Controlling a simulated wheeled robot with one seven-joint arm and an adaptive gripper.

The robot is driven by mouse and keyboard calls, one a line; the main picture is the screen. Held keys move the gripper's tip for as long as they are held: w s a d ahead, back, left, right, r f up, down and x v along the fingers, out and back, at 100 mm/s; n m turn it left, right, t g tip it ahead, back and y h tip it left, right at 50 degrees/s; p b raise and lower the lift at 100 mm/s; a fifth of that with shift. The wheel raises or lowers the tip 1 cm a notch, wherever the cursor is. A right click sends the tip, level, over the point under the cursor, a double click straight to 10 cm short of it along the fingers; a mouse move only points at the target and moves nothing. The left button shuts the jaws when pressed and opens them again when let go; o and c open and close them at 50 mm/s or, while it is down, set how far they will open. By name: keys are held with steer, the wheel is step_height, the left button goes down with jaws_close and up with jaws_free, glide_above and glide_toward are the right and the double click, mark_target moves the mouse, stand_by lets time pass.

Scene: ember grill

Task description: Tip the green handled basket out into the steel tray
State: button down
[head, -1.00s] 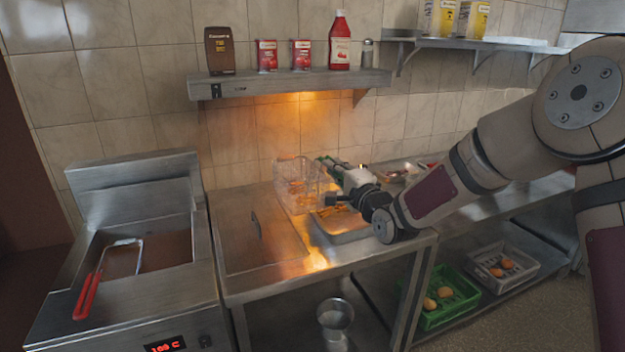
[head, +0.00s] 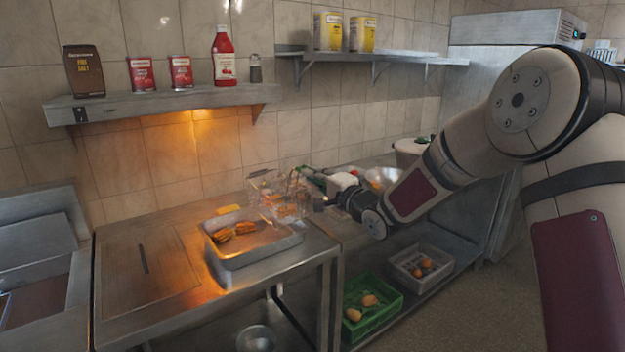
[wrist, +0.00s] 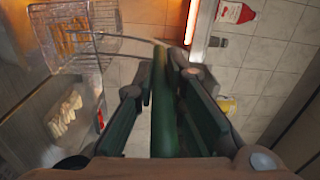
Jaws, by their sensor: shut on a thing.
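My gripper (head: 322,178) is shut on the green handle (wrist: 163,110) of the wire basket. The basket (head: 262,187) is held at the right rear of the steel tray, near the wall; its exact height is hard to tell. In the wrist view the basket (wrist: 108,42) is at the upper left, with yellow-orange strips (wrist: 65,38) in or behind its mesh. The steel tray (head: 262,257) sits on the counter under the warm lamp. Golden-brown fried pieces (head: 224,235) lie in it.
A shelf (head: 160,104) with a bottle, cans and a salt pack hangs above. A steel bowl (head: 383,178) stands right of the basket. A green crate (head: 372,316) and a grey crate (head: 420,268) are on the lower shelf. The counter left of the tray is clear.

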steer(key=s+a+f+n+b, duration=0.1)
steer(key=s+a+f+n, duration=0.4)
steer(key=a+n, duration=0.4)
steer(key=s+a+f+n+b, duration=0.2)
steer(key=f+n+b, duration=0.3)
steer(key=f+n, duration=0.4)
steer(key=s+a+f+n+b, duration=0.2)
steer(key=f+n+b, duration=0.3)
steer(key=f+n, duration=0.4)
steer(key=shift+a+f+b, duration=0.3)
steer(key=shift+f+b, duration=0.05)
steer(key=shift+f, duration=0.9)
stand_by(0.3)
